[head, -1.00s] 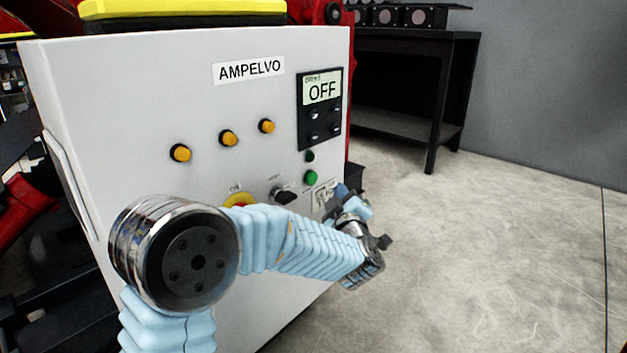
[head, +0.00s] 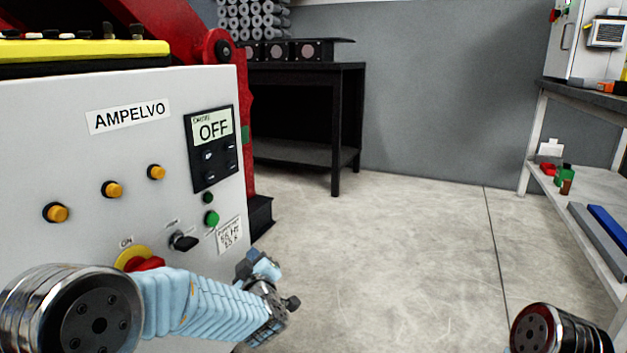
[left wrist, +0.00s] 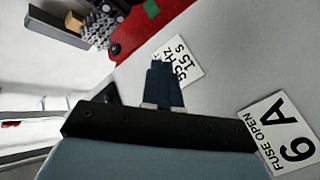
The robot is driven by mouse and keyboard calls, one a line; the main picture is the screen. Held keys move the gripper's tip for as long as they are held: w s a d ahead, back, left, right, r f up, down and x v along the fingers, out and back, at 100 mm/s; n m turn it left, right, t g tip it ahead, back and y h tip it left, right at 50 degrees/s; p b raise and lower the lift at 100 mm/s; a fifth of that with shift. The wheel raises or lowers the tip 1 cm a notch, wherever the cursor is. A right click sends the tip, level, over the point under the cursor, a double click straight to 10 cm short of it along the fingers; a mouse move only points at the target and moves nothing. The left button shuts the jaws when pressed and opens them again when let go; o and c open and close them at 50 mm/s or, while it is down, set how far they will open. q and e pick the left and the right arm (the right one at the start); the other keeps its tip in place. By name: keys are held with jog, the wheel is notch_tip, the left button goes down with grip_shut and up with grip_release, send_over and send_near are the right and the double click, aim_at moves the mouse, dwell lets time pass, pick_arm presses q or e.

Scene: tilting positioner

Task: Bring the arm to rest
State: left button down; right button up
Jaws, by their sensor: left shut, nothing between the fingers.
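My left arm, in a light blue sleeve, reaches across the lower front of the grey AMPELVO cabinet (head: 70,130) in the head view. Its gripper (head: 258,268) is near the cabinet's right edge, below the small rating label (head: 229,235). In the left wrist view the dark blue fingers (left wrist: 164,85) are together and empty. They overlap the rating label in the picture; whether they touch the panel I cannot tell. A joint of my right arm (head: 558,330) shows at the bottom right; its gripper is out of view.
The display (head: 212,130) reads OFF. The red stop button (head: 146,264) is partly behind my left arm, beside a black selector knob (head: 183,241). A dark bench (head: 305,70) stands behind. A shelf (head: 590,200) is at right. Open floor lies between. A FUSE OPEN sign (left wrist: 280,132) shows in the wrist view.

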pick_arm(q)
notch_tip(320, 180, down, 16)
jog(key=s+r+m+g+h, duration=0.1)
jog(key=s+m+g+h, duration=0.2)
jog(key=m+h, duration=0.1)
jog(key=s+d+f+m+g+h, duration=0.2)
jog(key=s+f+g, duration=0.2)
jog(key=s+f, duration=0.55)
jog(key=s+d+f+m+g+h, duration=0.15)
jog(key=s+f+g, duration=0.25)
jog(key=s+f, duration=0.55)
jog(key=s+d+f+m+g+h, duration=0.2)
jog(key=s+f+g, duration=0.4)
jog(key=s, duration=0.5)
notch_tip(320, 180, up, 14)
jog(key=t+p, duration=0.1)
jog(key=p, duration=1.4)
jog(key=shift+d, duration=0.35)
jog(key=shift+r+m, duration=0.1)
jog(key=shift+m, duration=0.15)
jog(key=c, duration=1.8)
grip_release()
jog(key=shift+w, duration=0.1)
